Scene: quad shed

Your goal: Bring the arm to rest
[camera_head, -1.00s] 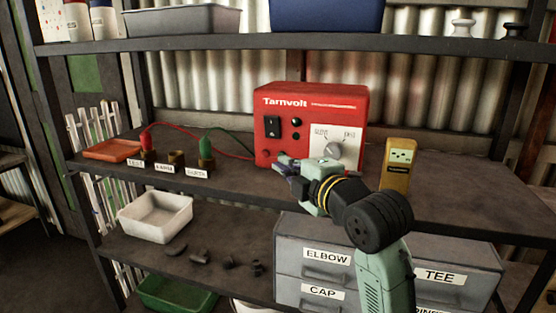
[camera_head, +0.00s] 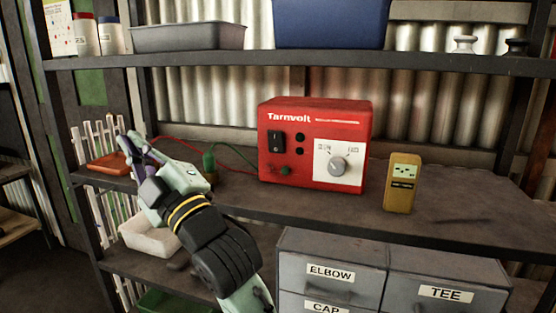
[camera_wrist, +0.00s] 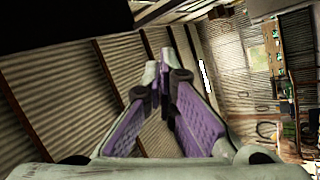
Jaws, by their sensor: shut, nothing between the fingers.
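My gripper (camera_head: 128,147) is at the left of the middle shelf in the head view, in front of an orange tray (camera_head: 108,164). Its purple-padded fingers point up and to the left. In the wrist view the fingers (camera_wrist: 160,78) are together with nothing between them. The gripper and wrist hide the left part of the shelf, where the labelled sockets stood in the earlier view. The green plug (camera_head: 209,162) still shows just right of the gripper.
A red Tarnvolt unit (camera_head: 315,145) and a yellow meter (camera_head: 402,182) stand on the middle shelf (camera_head: 460,205). A pale bin (camera_head: 150,237) sits below, partly behind my arm. Grey drawers (camera_head: 332,270) are at lower right. The upper shelf (camera_head: 430,62) spans above.

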